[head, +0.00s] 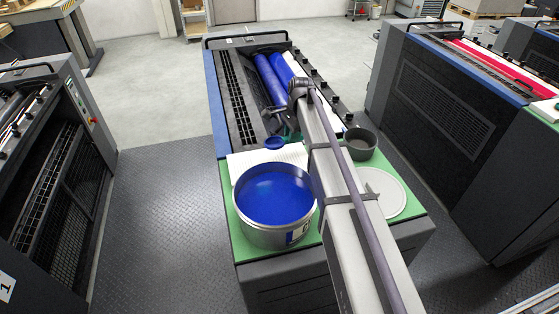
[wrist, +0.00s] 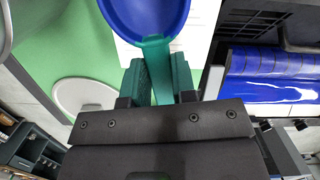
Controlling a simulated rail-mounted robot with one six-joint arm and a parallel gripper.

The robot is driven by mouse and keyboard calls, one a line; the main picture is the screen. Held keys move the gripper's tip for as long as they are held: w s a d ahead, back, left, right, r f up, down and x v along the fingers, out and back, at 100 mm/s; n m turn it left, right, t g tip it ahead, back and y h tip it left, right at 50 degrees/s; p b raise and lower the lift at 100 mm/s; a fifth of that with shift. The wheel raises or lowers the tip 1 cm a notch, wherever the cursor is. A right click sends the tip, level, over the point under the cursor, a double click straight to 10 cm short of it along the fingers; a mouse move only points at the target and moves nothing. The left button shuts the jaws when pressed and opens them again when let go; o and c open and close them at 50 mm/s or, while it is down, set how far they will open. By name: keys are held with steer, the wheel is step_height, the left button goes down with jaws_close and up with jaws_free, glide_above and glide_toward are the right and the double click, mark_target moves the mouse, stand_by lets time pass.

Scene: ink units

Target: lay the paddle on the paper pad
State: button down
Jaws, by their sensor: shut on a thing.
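My gripper (wrist: 158,78) is shut on the teal handle of the paddle (wrist: 157,62), and its two teal fingers flank the handle. The paddle's round head is coated in blue ink and points away from the gripper. In the head view the blue paddle head (head: 275,143) shows near the far edge of the white paper pad (head: 240,163). The pad lies on the green top behind the ink can; part of it is hidden by the can and my arm. In the wrist view the paddle head covers part of the white pad (wrist: 203,32). The gap between them is hard to judge.
A large can of blue ink (head: 270,238) stands at the front of the green top (head: 235,238). A dark pot (head: 360,145) and a pale round lid (head: 392,193) are right of my arm. Blue rollers (head: 268,82) lie behind. Bare green shows beside the lid.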

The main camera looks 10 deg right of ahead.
mark_target(290, 158)
step_height(290, 158, down, 8)
steer(key=b, duration=0.6)
steer(key=shift+f, duration=0.2)
steer(key=shift+r, duration=0.3)
steer(key=shift+f, duration=0.25)
steer(key=c, duration=0.9)
jaws_free()
steer(key=shift+r, duration=0.1)
steer(key=shift+c, duration=0.2)
